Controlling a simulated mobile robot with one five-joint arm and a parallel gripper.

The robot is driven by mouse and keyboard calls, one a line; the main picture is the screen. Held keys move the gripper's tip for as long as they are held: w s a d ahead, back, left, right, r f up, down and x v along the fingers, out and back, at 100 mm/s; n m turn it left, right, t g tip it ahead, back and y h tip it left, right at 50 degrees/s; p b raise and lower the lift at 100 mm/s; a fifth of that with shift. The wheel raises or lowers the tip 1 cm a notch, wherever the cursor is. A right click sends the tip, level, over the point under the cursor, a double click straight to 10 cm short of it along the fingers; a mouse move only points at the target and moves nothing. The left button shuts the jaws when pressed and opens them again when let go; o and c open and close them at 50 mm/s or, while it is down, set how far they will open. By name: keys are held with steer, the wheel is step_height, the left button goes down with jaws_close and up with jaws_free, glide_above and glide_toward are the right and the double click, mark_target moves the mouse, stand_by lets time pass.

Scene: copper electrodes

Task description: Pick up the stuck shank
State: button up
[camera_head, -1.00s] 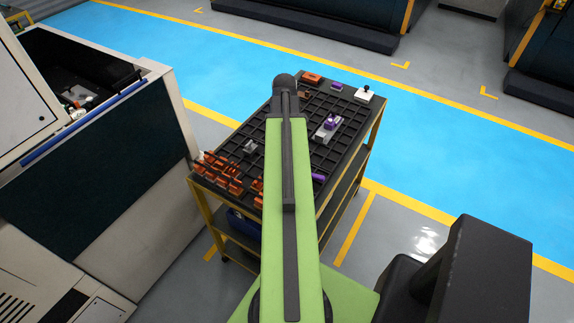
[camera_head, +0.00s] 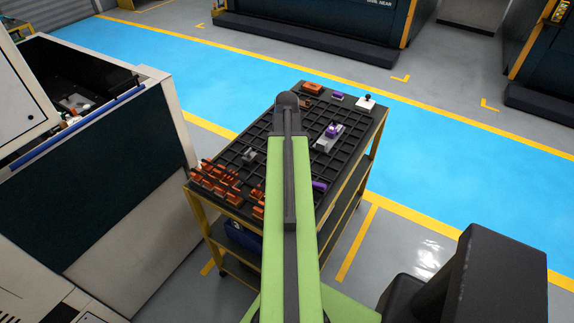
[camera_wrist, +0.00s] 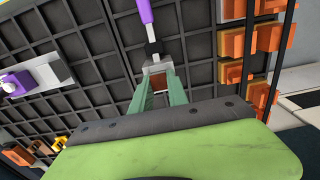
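My gripper (camera_wrist: 157,82) points down over the black gridded trolley top (camera_head: 345,165). Its two teal fingers stand apart. A small grey block (camera_wrist: 157,66) shows at the fingertips; I cannot tell if they touch it. A brown-orange patch shows between the fingers. Just beyond the block, a purple rod (camera_wrist: 147,12) with a white and black end lies in line with it. In the head view my green arm hides the gripper, and a purple rod (camera_head: 319,185) shows right of the arm. I cannot tell for sure which piece is the stuck shank.
Orange copper electrodes (camera_head: 215,180) crowd the trolley's near left corner and show at right in the wrist view (camera_wrist: 236,44). A grey-and-purple piece (camera_head: 330,134) sits right of the arm. A small grey piece (camera_head: 248,154) is left. A white machine stands left of the trolley.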

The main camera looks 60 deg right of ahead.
jaws_close()
steer(key=shift+r, duration=0.1)
